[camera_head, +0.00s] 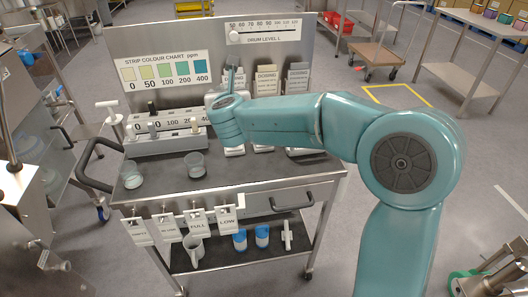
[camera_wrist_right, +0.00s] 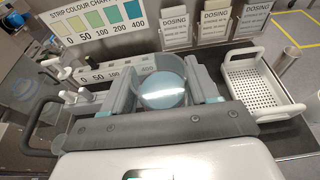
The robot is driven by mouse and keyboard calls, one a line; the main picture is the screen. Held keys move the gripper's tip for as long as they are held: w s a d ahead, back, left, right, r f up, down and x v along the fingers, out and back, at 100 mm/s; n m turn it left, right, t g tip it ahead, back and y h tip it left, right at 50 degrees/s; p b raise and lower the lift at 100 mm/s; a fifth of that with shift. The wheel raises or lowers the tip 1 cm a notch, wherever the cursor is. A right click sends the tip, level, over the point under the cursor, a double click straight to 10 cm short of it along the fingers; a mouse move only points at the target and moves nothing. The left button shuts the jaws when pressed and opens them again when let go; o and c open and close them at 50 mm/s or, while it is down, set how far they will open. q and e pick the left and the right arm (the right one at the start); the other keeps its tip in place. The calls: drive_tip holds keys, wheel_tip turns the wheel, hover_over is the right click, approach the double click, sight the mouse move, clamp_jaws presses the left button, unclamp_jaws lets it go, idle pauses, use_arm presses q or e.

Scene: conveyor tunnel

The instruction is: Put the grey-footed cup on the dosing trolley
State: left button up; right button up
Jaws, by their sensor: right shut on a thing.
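The dosing trolley (camera_head: 232,180) is a steel cart with a dark top, in the middle of the head view. My right gripper (camera_wrist_right: 163,84) is shut on a clear round cup (camera_wrist_right: 162,97) in the wrist view. A pale blue-grey disc shows inside the cup; I cannot tell whether this is its foot. The cup is in front of the strip chart block, and its height above the top is unclear. In the head view my right arm hides the gripper and this cup. Two clear cups with dark bases stand on the trolley top, at left (camera_head: 131,176) and middle (camera_head: 197,165). My left gripper is not in view.
A strip colour chart (camera_head: 167,74) and dosing cards (camera_wrist_right: 174,27) stand along the back. A white perforated tray (camera_wrist_right: 262,85) lies right of the gripper. Bare top shows at front right of the middle cup.

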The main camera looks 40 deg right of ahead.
wheel_tip(320, 180, down, 15)
drive_tip(key=b, duration=0.3)
wheel_tip(320, 180, down, 5)
drive_tip(key=shift+w+f, duration=0.1)
drive_tip(key=shift+s+r, duration=0.2)
drive_tip(key=shift+w+f+b, duration=0.15)
drive_tip(key=shift+f+b, duration=0.1)
drive_tip(key=shift+b, duration=0.2)
drive_tip(key=o, duration=1.5)
drive_tip(key=shift+r, duration=0.15)
